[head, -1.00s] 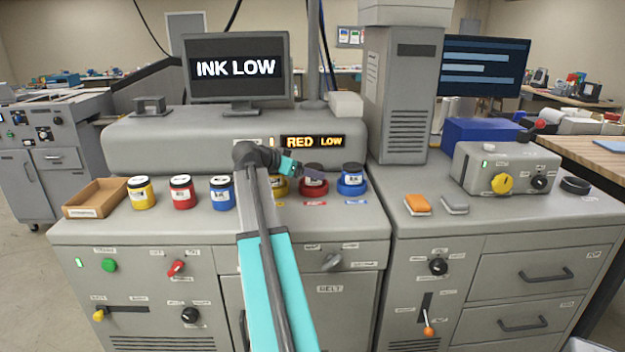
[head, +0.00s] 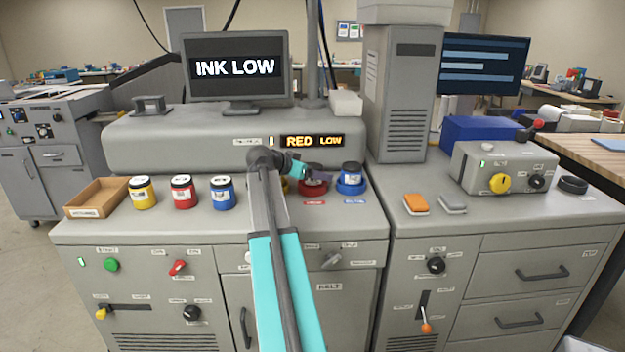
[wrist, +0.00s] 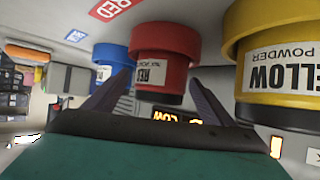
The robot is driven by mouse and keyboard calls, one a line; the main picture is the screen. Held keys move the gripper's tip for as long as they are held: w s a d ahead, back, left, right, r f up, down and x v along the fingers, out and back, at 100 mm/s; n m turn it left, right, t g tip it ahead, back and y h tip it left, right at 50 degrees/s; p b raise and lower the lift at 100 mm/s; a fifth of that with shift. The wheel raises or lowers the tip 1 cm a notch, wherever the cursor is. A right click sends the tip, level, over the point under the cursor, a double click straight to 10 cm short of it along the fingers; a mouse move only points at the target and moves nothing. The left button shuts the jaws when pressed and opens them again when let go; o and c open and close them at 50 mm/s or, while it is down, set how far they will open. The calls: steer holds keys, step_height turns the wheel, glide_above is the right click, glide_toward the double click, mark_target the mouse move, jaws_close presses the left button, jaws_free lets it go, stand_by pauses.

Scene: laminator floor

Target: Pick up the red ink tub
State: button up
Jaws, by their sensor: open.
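A red tub with a dark lid sits in a red ring holder (head: 313,190) on the machine, partly hidden by my gripper in the head view. In the wrist view, which is upside down, the red tub (wrist: 160,75) shows its label and lies between my two fingers. My gripper (wrist: 160,100) is open around it, with a gap visible on the left side; I cannot tell if either finger touches it. In the head view my gripper (head: 318,177) is at this tub. Another red tub (head: 183,192) stands at left between a yellow tub (head: 142,193) and a blue tub (head: 222,193).
A blue tub (head: 351,176) in a blue holder sits right of the red one; it also shows in the wrist view (wrist: 115,62). A yellow tub (wrist: 278,60) is close on the other side. An open cardboard tray (head: 97,196) lies far left. A display reads "RED LOW" (head: 312,141).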

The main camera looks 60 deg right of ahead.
mark_target(313, 165)
steer(key=c, duration=1.2)
steer(key=shift+r, duration=0.2)
steer(key=shift+r+b, duration=0.8)
steer(key=shift+r, duration=0.7)
steer(key=shift+s+a+r+b, duration=0.3)
steer(key=shift+s+a+b, duration=0.35)
steer(key=shift+s+a, duration=1.25)
steer(key=shift+s+a+r+b, duration=0.25)
steer(key=shift+s+a+b, duration=0.4)
steer(key=shift+s+a, duration=1.25)
steer(key=shift+s+a+r+b, duration=0.3)
steer(key=shift+s+a+b, duration=0.35)
steer(key=shift+s+a, duration=1.25)
steer(key=shift+w+a, duration=0.5)
steer(key=shift+w, duration=0.15)
